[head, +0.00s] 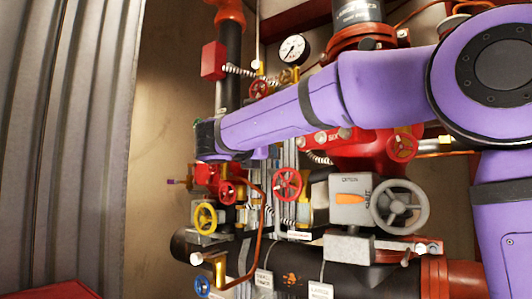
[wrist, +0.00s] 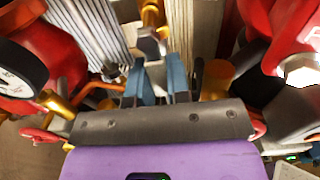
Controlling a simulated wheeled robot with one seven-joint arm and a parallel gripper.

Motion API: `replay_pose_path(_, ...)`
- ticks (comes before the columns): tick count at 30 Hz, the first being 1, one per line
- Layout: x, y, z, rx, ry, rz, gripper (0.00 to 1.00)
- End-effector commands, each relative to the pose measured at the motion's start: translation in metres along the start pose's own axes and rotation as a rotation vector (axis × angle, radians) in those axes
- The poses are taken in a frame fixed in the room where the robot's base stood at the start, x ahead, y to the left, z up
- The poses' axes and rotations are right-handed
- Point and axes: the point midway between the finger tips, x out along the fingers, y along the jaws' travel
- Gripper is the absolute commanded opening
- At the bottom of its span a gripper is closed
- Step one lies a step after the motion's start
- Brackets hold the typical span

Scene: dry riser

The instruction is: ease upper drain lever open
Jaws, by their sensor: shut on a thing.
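In the wrist view my gripper (wrist: 157,82) has its two blue-grey fingers close together, shut on a thin part that I take to be the upper drain lever; the fingers hide most of it. Just beyond the fingertips is a grey metal valve piece (wrist: 150,44) under a brass fitting (wrist: 151,14). In the head view my purple arm crosses the pipework from the right and ends at the left, in front of the vertical pipe. The fingers and the lever cannot be made out there.
A pressure gauge (head: 293,49) sits above my arm. Below it are red handwheels (head: 287,184), a yellow handwheel (head: 205,218) and a grey handwheel (head: 400,207) beside a grey box (head: 350,199). In the wrist view a brass cylinder (wrist: 217,79) stands close right of the fingers.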

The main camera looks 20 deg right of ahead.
Motion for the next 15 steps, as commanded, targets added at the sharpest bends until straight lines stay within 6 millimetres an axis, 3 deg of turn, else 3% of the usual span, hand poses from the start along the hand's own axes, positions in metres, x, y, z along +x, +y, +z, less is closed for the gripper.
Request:
replay_pose_path(6, -0.0002, 0.0001, -0.0005, -0.002, 0.0, 0.0, 0.0)
replay_pose_path(7, -0.0002, 0.0001, -0.0005, -0.002, 0.0, 0.0, 0.21)
replay_pose_path(10, -0.0002, 0.0001, -0.0004, -0.001, 0.0, 0.0, 0.43)
replay_pose_path(15, -0.0001, 0.0001, -0.0003, -0.001, 0.0, 0.0, 0.43)
